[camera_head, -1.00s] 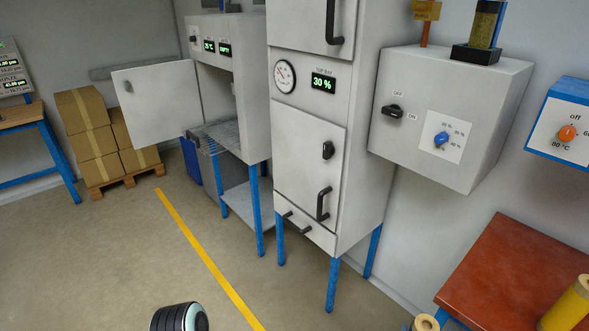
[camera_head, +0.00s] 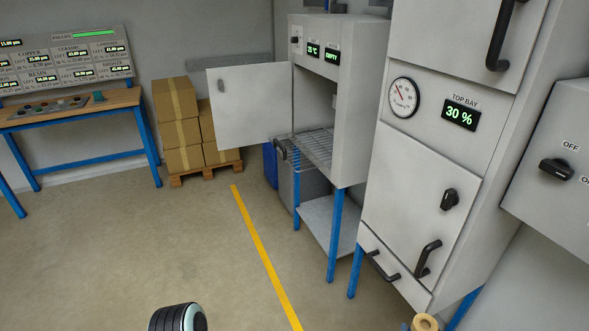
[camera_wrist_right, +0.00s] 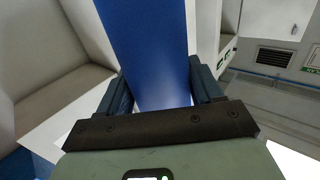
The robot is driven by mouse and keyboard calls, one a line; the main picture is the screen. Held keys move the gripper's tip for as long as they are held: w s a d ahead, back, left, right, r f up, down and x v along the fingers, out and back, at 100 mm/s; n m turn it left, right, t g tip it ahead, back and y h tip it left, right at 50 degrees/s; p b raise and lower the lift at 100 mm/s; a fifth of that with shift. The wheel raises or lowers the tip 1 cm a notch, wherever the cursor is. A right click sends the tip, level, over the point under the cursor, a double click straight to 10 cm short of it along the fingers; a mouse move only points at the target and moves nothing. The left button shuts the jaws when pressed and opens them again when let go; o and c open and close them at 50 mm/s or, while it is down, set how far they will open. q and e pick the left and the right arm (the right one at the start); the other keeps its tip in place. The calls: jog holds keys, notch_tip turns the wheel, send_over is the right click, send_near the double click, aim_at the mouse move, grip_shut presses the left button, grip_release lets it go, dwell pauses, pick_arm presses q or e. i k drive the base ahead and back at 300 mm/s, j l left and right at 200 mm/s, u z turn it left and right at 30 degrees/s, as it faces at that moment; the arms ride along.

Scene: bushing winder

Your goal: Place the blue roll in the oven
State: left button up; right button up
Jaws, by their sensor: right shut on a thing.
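The blue roll (camera_wrist_right: 148,45) fills the middle of the right wrist view, between the two fingers of my right gripper (camera_wrist_right: 162,92), which is shut on it. In the head view, a tan ring at the bottom edge (camera_head: 425,322) appears to be the end of this roll; the rest is below the frame. The oven (camera_head: 360,115) is the grey cabinet on blue legs, with its door (camera_head: 245,108) swung open to the left. A wire rack (camera_head: 312,150) shows at its opening, and its displays read 25 °C and EMPTY.
A tall grey cabinet (camera_head: 418,195) marked TOP BAY, 30 %, stands right of the oven, its door shut. Boxes on a pallet (camera_head: 205,172) and a bench (camera_head: 75,112) are at the back left. The floor (camera_head: 130,250) in front is clear, with a yellow line.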

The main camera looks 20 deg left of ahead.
aim_at(302, 142)
jog(key=i+j+u, duration=0.1)
jog(key=i+j, duration=0.25)
jog(key=i+j+u, duration=0.1)
jog(key=i+j, duration=0.2)
jog(key=i, duration=0.25)
